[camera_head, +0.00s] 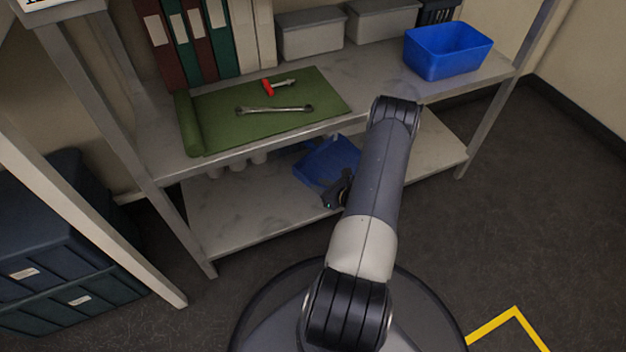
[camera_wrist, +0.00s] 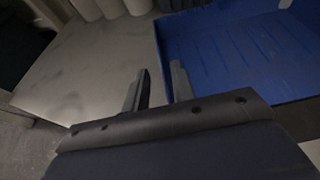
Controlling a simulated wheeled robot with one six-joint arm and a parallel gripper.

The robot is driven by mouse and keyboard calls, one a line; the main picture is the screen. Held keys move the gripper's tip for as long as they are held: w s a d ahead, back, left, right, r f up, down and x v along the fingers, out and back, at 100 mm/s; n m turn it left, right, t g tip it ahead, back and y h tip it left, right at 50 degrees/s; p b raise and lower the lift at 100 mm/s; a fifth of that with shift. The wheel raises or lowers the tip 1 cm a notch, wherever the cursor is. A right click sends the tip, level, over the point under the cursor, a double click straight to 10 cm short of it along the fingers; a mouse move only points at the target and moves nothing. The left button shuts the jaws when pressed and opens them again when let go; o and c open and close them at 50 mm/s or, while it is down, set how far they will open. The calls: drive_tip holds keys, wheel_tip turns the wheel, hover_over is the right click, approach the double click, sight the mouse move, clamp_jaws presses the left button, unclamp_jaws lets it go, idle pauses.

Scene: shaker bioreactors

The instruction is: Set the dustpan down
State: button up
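The blue dustpan (camera_head: 327,160) is at the lower shelf, partly hidden behind the upper shelf's front edge and my arm. In the wrist view its broad ribbed pan (camera_wrist: 235,50) fills the upper right, just beyond my fingers. My gripper (camera_head: 338,190) is at the dustpan's near side, low over the lower shelf. In the wrist view the two fingertips of my gripper (camera_wrist: 160,78) stand apart, with a gap and nothing clearly held between them. I cannot see the dustpan's handle, nor whether a finger touches the pan.
The lower shelf (camera_head: 240,212) is bare at left, with white cylinders (camera_head: 236,163) at its back. The upper shelf (camera_head: 375,75) above carries a green mat (camera_head: 225,105) with a wrench (camera_head: 275,109) and screwdriver (camera_head: 280,86), binders, grey boxes and a blue bin (camera_head: 447,52).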

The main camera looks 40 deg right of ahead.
drive_tip(key=p+v, duration=0.1)
drive_tip(key=v, duration=0.6)
drive_tip(key=shift+s+p, duration=0.1)
drive_tip(key=shift+p, duration=0.25)
